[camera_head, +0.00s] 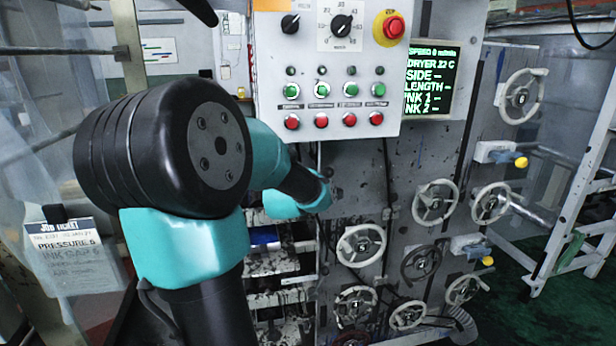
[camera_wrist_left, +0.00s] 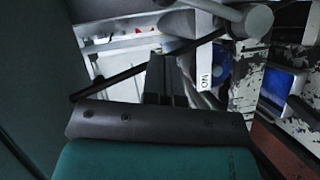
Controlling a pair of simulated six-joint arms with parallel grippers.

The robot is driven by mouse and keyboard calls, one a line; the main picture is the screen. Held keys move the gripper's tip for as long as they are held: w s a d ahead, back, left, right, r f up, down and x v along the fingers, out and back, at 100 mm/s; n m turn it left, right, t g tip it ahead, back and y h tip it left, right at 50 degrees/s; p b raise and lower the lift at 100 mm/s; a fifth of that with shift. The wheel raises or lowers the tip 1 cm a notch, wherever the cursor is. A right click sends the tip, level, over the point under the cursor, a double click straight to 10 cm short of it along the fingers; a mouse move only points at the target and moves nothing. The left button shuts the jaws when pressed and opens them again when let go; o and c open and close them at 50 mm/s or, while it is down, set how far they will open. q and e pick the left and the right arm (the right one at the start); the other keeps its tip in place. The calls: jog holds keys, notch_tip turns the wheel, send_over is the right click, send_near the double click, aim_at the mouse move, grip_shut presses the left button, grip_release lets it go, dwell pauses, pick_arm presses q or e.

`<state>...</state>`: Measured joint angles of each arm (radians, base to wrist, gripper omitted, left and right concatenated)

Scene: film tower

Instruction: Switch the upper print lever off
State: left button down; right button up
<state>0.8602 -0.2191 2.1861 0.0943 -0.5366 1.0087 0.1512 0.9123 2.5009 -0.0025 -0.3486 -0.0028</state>
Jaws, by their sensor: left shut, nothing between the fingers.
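My left arm reaches across the camera_head view toward the machine's front, and its gripper is hidden there behind the arm. In the left wrist view my left gripper (camera_wrist_left: 168,68) is shut, with nothing seen between the fingers. Just right of the fingertips is a white strip (camera_wrist_left: 204,76) with upside-down lettering that looks like "ON". A grey rod with a thick round end (camera_wrist_left: 254,20) lies above and right of the fingers. I cannot tell whether this is the upper print lever, or whether the fingers touch it. My right gripper is not in view.
The control panel (camera_head: 277,65) with buttons and the green-text screen (camera_head: 432,80) are above the arm. Handwheels (camera_head: 436,203) crowd the machine front. Two white blocks with yellow knobs, upper (camera_head: 496,152) and lower (camera_head: 467,247), are at right. A job ticket (camera_head: 75,257) hangs at left.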

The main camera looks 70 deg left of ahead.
pick_arm(q)
jog(key=f+v, duration=0.1)
jog(key=v, duration=0.5)
jog(key=shift+s+d+r, duration=0.25)
jog(key=shift+d+r, duration=0.1)
jog(key=shift+r, duration=0.1)
jog(key=w+d+f+m+h, duration=0.35)
jog(key=w+d+f, duration=0.2)
jog(key=f, duration=0.45)
jog(key=w+d+f+m+g+h, duration=0.1)
jog(key=w+d+f+m+h, duration=0.25)
jog(key=w+f, duration=0.5)
jog(key=w+d+f+m+h, duration=0.35)
jog(key=w+d+f, duration=0.2)
jog(key=f, duration=0.55)
jog(key=w+d+f+m+g+h, duration=0.1)
jog(key=d+f+m+g+h, duration=0.4)
jog(key=d+f, duration=0.85)
jog(key=s+d+f+m+g, duration=0.1)
jog(key=s+d+f+m, duration=0.1)
jog(key=d, duration=0.3)
jog(key=s+d+f+m+g+h, duration=0.1)
jog(key=s+d+f+m, duration=0.2)
jog(key=d+f, duration=0.2)
jog(key=s+d+f+m+g, duration=0.1)
jog(key=s+d+f+m, duration=0.1)
jog(key=d, duration=0.4)
jog(key=shift+s+f+m, duration=0.3)
jog(key=shift+f+m, duration=0.25)
jog(key=shift+f, duration=0.35)
